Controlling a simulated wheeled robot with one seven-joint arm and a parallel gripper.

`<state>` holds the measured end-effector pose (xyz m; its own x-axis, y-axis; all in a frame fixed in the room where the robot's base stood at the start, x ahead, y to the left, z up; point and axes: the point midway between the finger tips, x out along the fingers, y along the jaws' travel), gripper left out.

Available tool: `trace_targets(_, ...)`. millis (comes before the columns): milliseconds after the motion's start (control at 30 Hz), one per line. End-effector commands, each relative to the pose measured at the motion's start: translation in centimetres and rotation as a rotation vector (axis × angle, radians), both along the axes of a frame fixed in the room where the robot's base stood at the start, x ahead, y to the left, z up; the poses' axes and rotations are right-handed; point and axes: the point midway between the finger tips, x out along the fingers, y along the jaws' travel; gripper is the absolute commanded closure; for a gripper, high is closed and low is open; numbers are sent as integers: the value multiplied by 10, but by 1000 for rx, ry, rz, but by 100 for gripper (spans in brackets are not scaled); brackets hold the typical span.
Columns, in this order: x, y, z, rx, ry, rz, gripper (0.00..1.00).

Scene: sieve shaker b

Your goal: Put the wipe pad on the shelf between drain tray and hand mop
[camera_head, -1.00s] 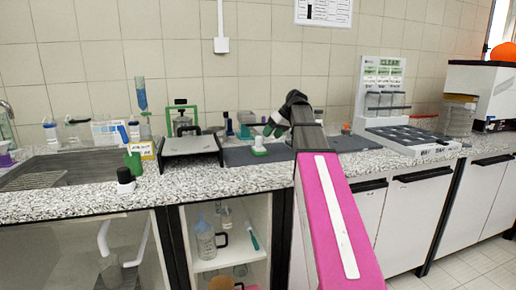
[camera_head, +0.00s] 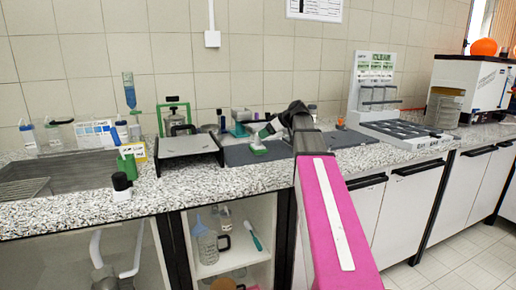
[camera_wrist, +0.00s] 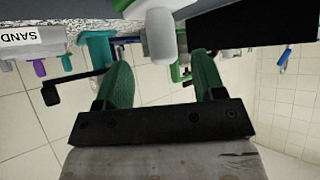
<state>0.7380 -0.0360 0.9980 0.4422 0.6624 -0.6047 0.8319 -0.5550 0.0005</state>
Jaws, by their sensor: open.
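A small piece with a green base and a white upright grip (camera_head: 258,149), perhaps the wipe pad or the hand mop, stands on the dark mat. My gripper (camera_wrist: 163,78) has green fingers, spread apart with nothing between them. In the wrist view a pale rounded grip (camera_wrist: 162,35) lies just beyond the fingertips. In the head view my gripper is just above the green-based piece, partly hidden by my arm. A pale tray with black sides (camera_head: 187,146), perhaps the drain tray, stands left of the mat. I cannot tell which shelf the task names.
An open cabinet below holds a jug (camera_head: 207,248) and a teal-handled brush (camera_head: 253,233). A black-capped bottle (camera_head: 121,186) stands near the counter's front edge. A sink (camera_head: 75,178) is at left. A rack with dark compartments (camera_head: 400,132) stands right of the mat.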

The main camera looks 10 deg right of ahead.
Motion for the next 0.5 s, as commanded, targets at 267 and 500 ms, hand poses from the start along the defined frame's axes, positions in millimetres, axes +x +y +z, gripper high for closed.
trace_targets(267,10,20,-19,0,2,2,37)
trace_targets(500,20,34,-32,0,1,-1,37)
